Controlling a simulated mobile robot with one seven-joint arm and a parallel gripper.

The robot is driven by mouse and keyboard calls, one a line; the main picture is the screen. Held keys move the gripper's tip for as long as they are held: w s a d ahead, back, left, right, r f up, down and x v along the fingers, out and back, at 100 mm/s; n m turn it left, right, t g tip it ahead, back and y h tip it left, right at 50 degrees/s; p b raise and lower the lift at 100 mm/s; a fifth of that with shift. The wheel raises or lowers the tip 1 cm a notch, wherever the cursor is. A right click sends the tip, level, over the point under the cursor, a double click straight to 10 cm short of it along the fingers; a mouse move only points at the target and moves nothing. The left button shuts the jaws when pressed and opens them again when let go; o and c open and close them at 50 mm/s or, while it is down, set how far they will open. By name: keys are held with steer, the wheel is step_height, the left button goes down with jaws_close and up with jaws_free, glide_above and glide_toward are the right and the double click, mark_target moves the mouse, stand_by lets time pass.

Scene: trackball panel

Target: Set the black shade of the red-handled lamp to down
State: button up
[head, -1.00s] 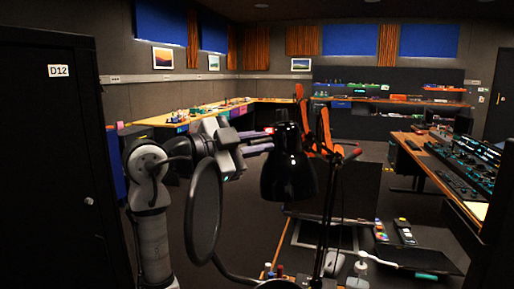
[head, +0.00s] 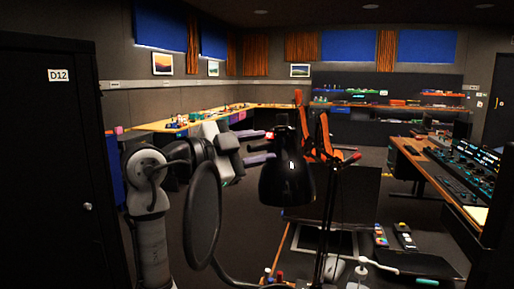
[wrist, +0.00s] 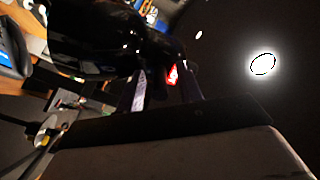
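The lamp's black shade (head: 287,180) hangs in the middle of the head view with its wide rim at the bottom. It also fills the upper left of the wrist view (wrist: 100,40). A small red handle (head: 270,134) shows at the shade's upper left, and as a red patch in the wrist view (wrist: 172,75). My gripper (head: 270,147) is just left of the shade, its two fingers apart. The red handle lies close to the fingertips. I cannot tell whether they touch it.
A round black pop filter (head: 202,217) stands in front of my arm. The thin lamp arm (head: 333,215) rises right of the shade. A dark cabinet (head: 55,180) is on the left.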

steer(key=b+v, duration=0.2)
steer(key=v, duration=1.1)
steer(key=shift+s+a, duration=0.2)
steer(key=shift+a, duration=0.15)
